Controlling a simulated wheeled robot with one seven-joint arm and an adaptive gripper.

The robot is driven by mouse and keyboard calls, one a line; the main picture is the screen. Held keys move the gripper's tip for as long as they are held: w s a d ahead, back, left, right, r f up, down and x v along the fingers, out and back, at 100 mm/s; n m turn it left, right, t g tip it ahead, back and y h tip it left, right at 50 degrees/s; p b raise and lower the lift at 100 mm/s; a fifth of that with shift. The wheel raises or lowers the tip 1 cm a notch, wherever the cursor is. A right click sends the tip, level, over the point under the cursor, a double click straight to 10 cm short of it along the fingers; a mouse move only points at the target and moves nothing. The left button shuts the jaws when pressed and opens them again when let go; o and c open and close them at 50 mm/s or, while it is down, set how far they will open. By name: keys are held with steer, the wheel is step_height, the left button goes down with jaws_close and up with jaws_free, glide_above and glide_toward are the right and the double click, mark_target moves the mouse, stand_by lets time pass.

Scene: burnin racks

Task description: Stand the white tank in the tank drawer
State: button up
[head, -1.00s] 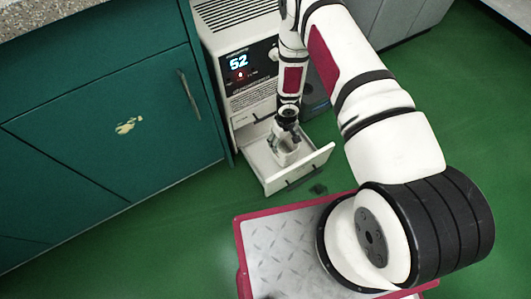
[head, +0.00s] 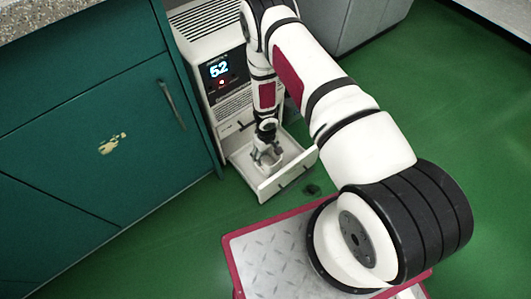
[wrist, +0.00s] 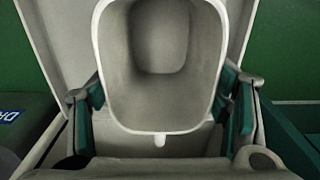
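The white tank (wrist: 163,98) is an open-topped container with a rounded rim. In the head view the tank (head: 270,162) is upright inside the pulled-out tank drawer (head: 289,182), below the machine's front. I cannot tell whether its base rests on the drawer floor. My gripper (head: 266,150) points down at it from above. In the wrist view my gripper (wrist: 163,100) has a teal-padded finger against each side of the tank. The pads partly hide its sides. Pale drawer walls (wrist: 75,35) show around the tank.
The machine (head: 210,45) has a lit display reading 52. A teal cabinet (head: 90,110) stands close on the left. A red-edged platform (head: 275,250) is in front of the drawer. Green floor (head: 420,120) is open on the right.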

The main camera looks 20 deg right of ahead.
steer(key=o, duration=0.4)
